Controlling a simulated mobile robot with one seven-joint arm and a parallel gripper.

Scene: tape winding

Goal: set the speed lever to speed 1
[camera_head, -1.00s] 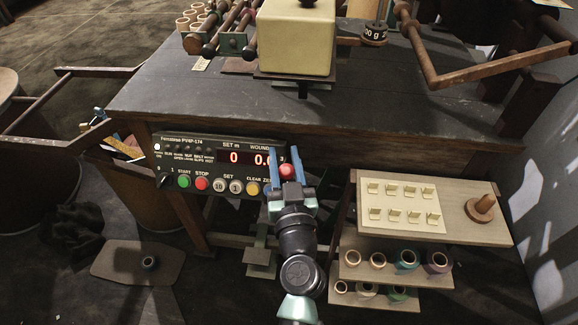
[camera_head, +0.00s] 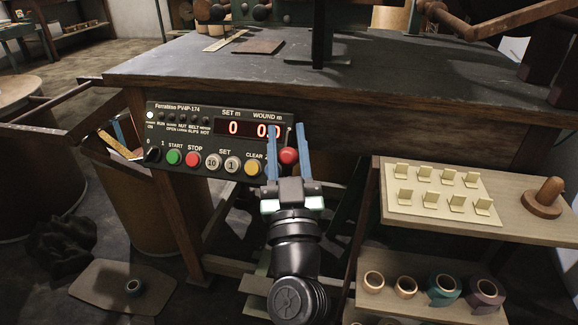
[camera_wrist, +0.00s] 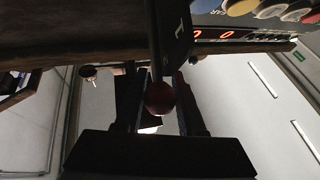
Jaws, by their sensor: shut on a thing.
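The speed lever has a red ball knob (camera_head: 288,155) at the right end of the control panel (camera_head: 215,135). A thin stem rises from the knob beside the panel's edge. My gripper (camera_head: 287,128) reaches up from below, with one blue finger on each side of the knob, shut on it. In the wrist view the knob (camera_wrist: 159,98) sits between the two dark fingers.
The panel hangs at the workbench's (camera_head: 400,85) front edge; its green start button (camera_head: 174,157) and red stop button (camera_head: 193,159) are left of my gripper. A shelf rack (camera_head: 520,222) with tape rolls stands close on the right. A bin (camera_head: 150,215) stands below left.

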